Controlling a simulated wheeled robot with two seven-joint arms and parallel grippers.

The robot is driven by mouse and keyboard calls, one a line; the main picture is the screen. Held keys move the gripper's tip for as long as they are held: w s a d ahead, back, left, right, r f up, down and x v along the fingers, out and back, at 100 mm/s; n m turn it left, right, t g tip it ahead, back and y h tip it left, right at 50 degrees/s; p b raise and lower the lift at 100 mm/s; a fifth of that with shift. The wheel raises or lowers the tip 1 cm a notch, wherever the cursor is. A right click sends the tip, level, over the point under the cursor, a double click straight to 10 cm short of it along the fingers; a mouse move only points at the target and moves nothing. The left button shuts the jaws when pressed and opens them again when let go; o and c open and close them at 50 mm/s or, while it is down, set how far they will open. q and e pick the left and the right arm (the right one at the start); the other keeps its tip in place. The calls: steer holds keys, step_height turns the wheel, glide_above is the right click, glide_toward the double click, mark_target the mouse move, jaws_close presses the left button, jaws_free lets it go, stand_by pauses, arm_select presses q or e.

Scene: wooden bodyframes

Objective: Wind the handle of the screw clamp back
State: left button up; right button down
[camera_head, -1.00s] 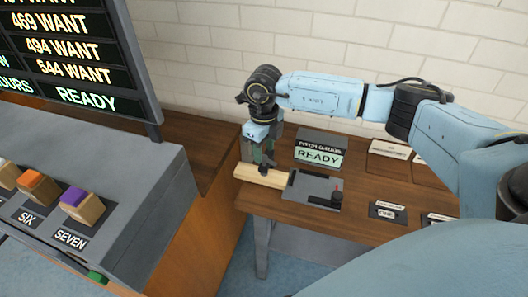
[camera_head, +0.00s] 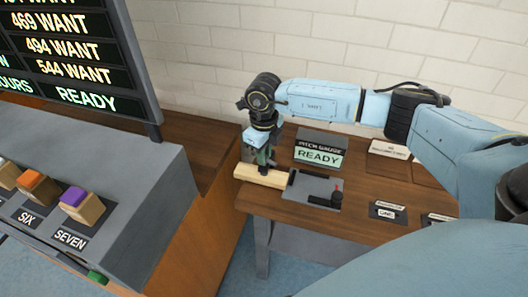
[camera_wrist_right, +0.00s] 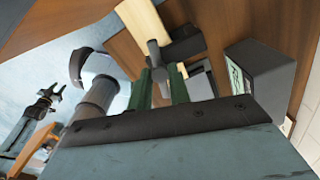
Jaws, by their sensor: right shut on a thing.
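My right gripper (camera_head: 264,167) points down over the pale wooden block (camera_head: 260,177) at the left end of the small table. In the right wrist view its two green fingers (camera_wrist_right: 162,86) are shut on a dark grey crossed handle, the screw clamp's handle (camera_wrist_right: 154,54). Pale wood (camera_wrist_right: 185,44) lies beyond the handle. In the head view the gripper hides the handle and most of the clamp. A small dark claw-like part shows at the left of the wrist view; it may be my left gripper (camera_wrist_right: 48,98), too small to read.
A grey plate (camera_head: 300,192) with a black fixture and red-tipped pin (camera_head: 338,188) lies right of the block. A sign reading READY (camera_head: 318,157) stands behind. Small labelled plates (camera_head: 387,212) lie further right. A grey console (camera_head: 130,190) with coloured blocks stands at left.

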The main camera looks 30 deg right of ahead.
arm_select(q)
steer(key=shift+f, duration=0.15)
arm_select(e)
steer(key=shift+n, duration=0.3)
steer(key=n+b, duration=0.2)
steer(key=n, duration=0.2)
steer(key=n+b, duration=0.2)
steer(key=n, duration=0.2)
steer(key=shift+n+b, duration=0.5)
steer(key=shift+n, duration=0.4)
steer(key=n+b, duration=0.1)
steer(key=n, duration=0.2)
steer(key=shift+n+b, duration=0.7)
steer(key=shift+n, duration=0.6)
arm_select(q)
steer(key=a+f, duration=0.4)
steer(key=f, duration=0.3)
steer(key=shift+a+f+y, duration=0.3)
arm_select(e)
steer(key=shift+n, duration=0.8)
arm_select(q)
steer(key=shift+d, duration=0.15)
